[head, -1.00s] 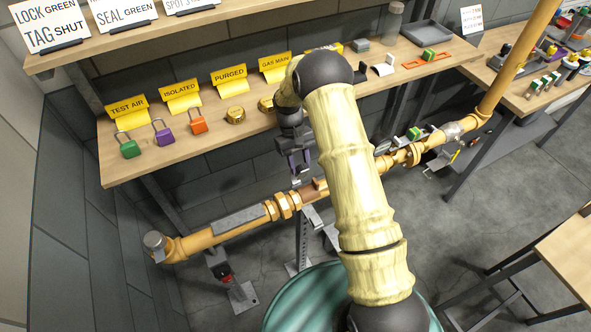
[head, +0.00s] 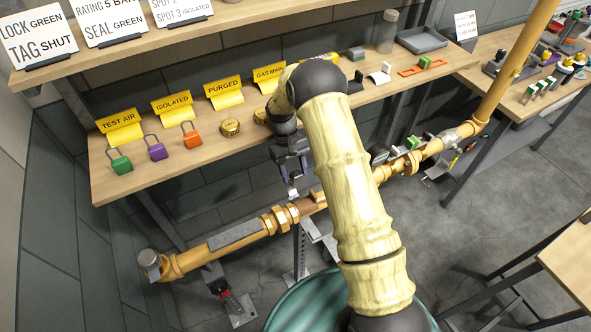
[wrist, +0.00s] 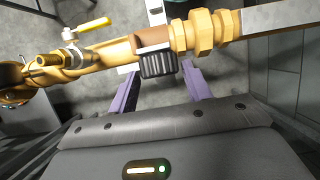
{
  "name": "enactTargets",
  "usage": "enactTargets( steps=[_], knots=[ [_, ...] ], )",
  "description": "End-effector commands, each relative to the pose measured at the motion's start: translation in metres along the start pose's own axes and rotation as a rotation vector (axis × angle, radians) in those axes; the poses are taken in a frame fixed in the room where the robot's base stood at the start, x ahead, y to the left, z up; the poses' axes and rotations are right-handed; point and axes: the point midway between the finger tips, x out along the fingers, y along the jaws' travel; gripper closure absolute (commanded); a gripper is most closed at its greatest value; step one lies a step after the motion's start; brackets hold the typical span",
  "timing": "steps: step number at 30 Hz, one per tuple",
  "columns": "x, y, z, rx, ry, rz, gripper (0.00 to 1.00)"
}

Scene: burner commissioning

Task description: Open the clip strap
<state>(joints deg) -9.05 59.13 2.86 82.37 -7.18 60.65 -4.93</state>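A brown band with a dark ribbed block (wrist: 157,64), which looks like the clip strap, sits on the yellow gas pipe (wrist: 100,55) in the wrist view. The brown part (head: 314,199) shows on the pipe in the head view, partly behind my arm. My gripper (head: 291,180) hangs just above and left of it. In the wrist view my gripper's (wrist: 162,86) purple fingers are spread apart, with the ribbed block between and just beyond them. Nothing is held, and I cannot tell whether a finger touches the block.
A yellow-handled valve (wrist: 88,28) stands on the pipe left of the band, and brass hex fittings (wrist: 203,32) lie to its right. Behind the pipe, a shelf (head: 175,168) carries padlocks, including a green one (head: 121,163), and yellow signs. A wooden table (head: 568,255) stands at right.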

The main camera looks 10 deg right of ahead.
Motion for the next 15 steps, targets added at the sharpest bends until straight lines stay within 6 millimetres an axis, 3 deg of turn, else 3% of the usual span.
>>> enactTargets(
  steps=[8, 15],
  knots=[
    [-0.006, 0.001, 0.002, 0.002, 0.001, -0.003, 0.51],
    [-0.036, 0.0, 0.013, 0.0, 0.005, -0.001, 0.51]
  ],
)
